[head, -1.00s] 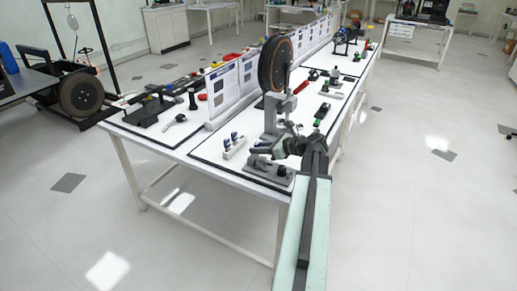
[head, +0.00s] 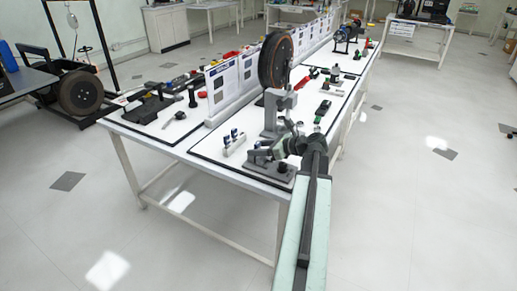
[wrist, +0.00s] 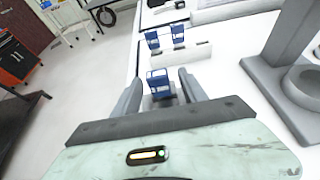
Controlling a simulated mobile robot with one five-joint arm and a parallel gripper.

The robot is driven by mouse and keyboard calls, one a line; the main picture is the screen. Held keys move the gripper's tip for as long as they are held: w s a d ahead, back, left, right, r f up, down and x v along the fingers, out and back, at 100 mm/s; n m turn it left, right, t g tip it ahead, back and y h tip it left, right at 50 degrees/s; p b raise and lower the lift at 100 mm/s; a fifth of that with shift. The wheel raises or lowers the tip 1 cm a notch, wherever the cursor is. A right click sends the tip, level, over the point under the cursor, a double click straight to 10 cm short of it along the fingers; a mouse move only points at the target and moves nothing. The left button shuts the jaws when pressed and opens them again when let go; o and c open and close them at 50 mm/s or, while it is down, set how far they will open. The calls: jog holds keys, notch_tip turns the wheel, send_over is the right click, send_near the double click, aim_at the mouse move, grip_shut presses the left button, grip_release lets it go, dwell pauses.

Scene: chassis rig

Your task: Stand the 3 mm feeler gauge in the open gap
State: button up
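My gripper (wrist: 161,88) has its two grey fingers on either side of a blue-topped feeler gauge (wrist: 158,80), which looks gripped upright between them. Its thickness marking cannot be read. Two similar blue gauges (wrist: 178,34) stand in a pale rack (wrist: 194,54) just beyond; the right end of the rack is empty. The rack also shows in the head view (head: 232,150), left of my gripper. A grey stand (head: 271,118) with a dark wheel (head: 275,60) rises behind my gripper; part of the grey stand shows at the right of the wrist view (wrist: 270,75). I cannot make out the open gap.
The white bench (head: 205,152) holds several other parts and tools further back. White upright panels (head: 222,90) run along its middle. The bench top in front of the rack is clear. Grey tiled floor (head: 420,200) lies open to the right.

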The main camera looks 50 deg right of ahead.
jog(key=p+v, duration=0.3)
jog(key=v, duration=0.4)
jog(key=shift+s+d+r, duration=0.1)
jog(key=shift+r, duration=0.05)
jog(key=shift+s, duration=0.25)
